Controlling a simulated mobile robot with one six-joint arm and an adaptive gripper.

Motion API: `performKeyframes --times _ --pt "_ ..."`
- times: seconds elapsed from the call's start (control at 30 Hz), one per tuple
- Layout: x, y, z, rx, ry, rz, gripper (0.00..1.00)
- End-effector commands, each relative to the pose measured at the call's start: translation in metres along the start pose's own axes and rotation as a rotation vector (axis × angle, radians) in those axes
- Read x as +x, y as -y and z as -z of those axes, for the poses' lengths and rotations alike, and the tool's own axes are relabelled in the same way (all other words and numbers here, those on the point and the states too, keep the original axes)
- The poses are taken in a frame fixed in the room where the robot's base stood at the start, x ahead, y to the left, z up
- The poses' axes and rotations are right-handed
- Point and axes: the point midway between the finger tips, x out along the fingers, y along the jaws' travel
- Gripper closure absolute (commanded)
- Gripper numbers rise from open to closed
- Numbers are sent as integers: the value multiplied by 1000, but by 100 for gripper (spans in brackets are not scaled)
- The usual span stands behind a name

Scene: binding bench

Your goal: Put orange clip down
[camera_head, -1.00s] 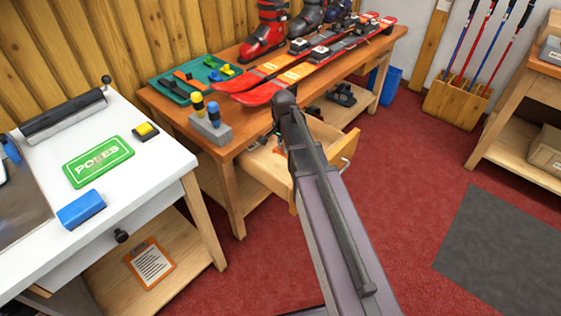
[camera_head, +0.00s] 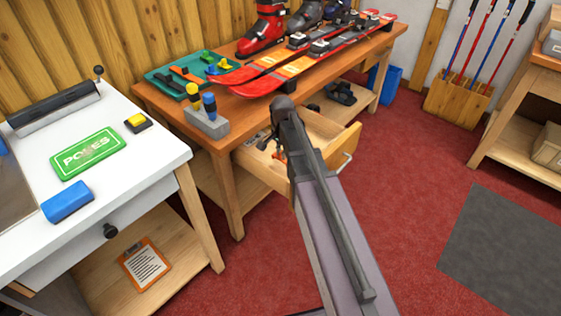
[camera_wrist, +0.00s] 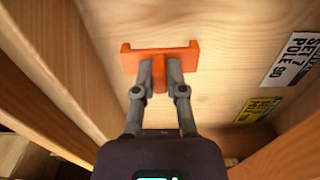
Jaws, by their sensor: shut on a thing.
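The orange clip (camera_wrist: 160,60) is in the jaws of my gripper (camera_wrist: 160,75) in the wrist view. Its wide bar with short end lips lies across the fingertips, and its stem is between the fingers. Behind it is the pale wooden floor of the open drawer (camera_head: 327,134) under the ski bench. I cannot tell whether the clip touches that floor. In the head view a small orange bit (camera_head: 281,156) shows beside my arm at the drawer; the fingers are mostly hidden.
A white label (camera_wrist: 291,58) and a yellow label (camera_wrist: 257,110) lie on the drawer floor at right. The drawer's wooden side wall (camera_wrist: 50,70) is at left. On the bench (camera_head: 236,126) stand a grey block (camera_head: 207,123), a green tray (camera_head: 160,82) and skis (camera_head: 300,66).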

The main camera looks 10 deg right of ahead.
Motion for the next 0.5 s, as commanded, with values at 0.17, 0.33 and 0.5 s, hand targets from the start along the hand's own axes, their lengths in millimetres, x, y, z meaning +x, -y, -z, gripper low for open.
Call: performKeyframes --times 0.17,0.33,0.5 --pt "3 0 0 0 0 0 100" --pt "15 0 0 0 0 0 100" --pt "29 0 0 1 0 0 100"
